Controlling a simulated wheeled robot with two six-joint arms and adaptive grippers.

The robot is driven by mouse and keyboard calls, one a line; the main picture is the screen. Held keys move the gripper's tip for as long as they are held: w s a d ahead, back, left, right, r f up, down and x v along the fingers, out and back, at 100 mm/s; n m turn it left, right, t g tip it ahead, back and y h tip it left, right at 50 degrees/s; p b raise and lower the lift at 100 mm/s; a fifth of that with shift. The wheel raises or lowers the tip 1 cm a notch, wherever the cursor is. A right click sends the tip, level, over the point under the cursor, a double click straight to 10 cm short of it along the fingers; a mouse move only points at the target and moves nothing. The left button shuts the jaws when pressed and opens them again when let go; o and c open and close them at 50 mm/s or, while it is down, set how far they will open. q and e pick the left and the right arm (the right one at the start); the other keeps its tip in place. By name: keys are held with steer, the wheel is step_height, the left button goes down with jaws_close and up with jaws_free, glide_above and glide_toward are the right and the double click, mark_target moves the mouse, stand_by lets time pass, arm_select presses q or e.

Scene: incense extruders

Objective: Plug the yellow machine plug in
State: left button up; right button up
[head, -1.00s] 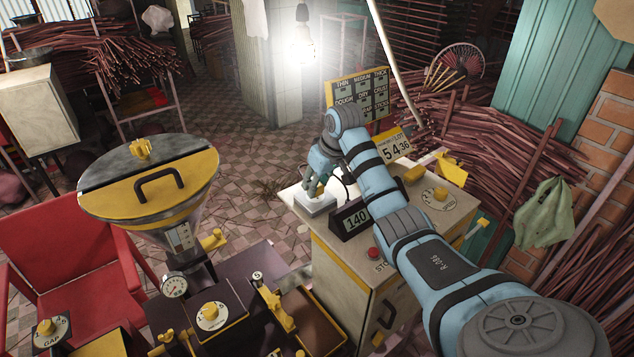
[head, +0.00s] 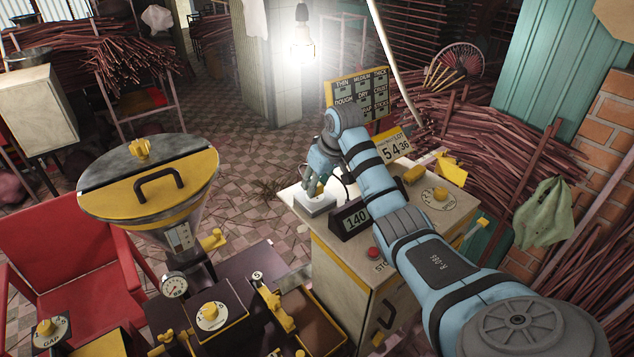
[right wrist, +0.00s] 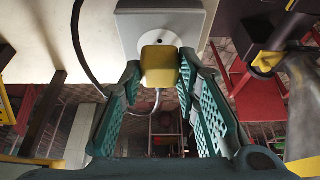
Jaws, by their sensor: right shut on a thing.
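The yellow plug (right wrist: 160,66) is between the two teal fingers of my right gripper (right wrist: 161,92), which is shut on it. In the right wrist view the plug is against the white socket block (right wrist: 195,18) and covers part of it. I cannot tell whether its pins are inside. A cord hangs from below the plug. In the head view my right gripper (head: 320,186) reaches down over the socket block (head: 316,206) at the cabinet top's left corner, with a little yellow visible between the fingers. My left gripper is not in view.
The cabinet top (head: 345,248) also carries a "140" display (head: 352,218), a red stop button (head: 373,253) and a yellow-knobbed dial (head: 440,194). A hopper machine (head: 150,190) stands left, beside a red chair (head: 60,235). Stick bundles (head: 500,160) lie behind at right.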

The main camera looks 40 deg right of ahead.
steer(key=shift+f, duration=0.6)
steer(key=o, duration=1.3)
steer(key=shift+c, duration=0.2)
steer(key=v, duration=0.7)
steer(key=shift+r, duration=0.25)
steer(key=shift+s, duration=0.1)
